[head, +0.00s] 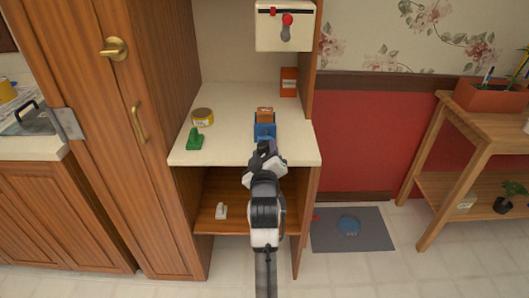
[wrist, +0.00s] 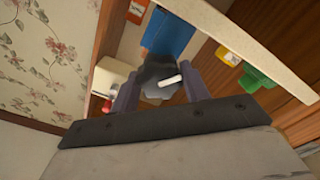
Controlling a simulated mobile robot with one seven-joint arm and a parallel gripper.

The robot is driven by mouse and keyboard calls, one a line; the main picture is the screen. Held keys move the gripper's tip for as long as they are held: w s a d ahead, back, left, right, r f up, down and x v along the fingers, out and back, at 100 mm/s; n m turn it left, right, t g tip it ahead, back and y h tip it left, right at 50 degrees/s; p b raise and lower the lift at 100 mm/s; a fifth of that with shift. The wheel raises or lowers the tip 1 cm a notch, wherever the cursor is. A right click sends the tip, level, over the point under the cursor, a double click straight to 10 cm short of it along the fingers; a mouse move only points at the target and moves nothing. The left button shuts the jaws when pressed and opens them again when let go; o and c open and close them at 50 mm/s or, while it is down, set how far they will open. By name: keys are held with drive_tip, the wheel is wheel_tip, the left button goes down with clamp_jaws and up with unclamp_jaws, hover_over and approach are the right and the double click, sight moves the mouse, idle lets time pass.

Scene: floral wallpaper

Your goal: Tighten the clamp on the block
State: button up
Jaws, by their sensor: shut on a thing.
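The blue clamp (head: 264,131) stands on the cream counter, with a brown block (head: 265,114) at its far end. In the wrist view the clamp's blue body (wrist: 168,38) lies just beyond a dark grey knob (wrist: 158,76) with a white bar on it. My gripper (head: 266,150) is at the clamp's near end, by the counter's front edge. In the wrist view my gripper (wrist: 160,88) has its two fingers on either side of the knob, shut on it. The block is not clearly seen in the wrist view, so its contact with the jaws cannot be told.
A yellow tin (head: 203,117) and a green object (head: 194,139) stand on the counter (head: 225,103) to the left. An orange box (head: 289,82) stands at the back right. A white box with a red-knobbed lever (head: 285,38) hangs above. A shelf (head: 240,212) lies below the counter.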

drive_tip(key=shift+m, duration=2.2)
drive_tip(key=o, duration=1)
drive_tip(key=shift+s+f, duration=0.1)
drive_tip(key=shift+s, duration=0.4)
drive_tip(key=s+p, duration=0.3)
drive_tip(key=s, duration=0.9)
drive_tip(key=shift+s, duration=0.4)
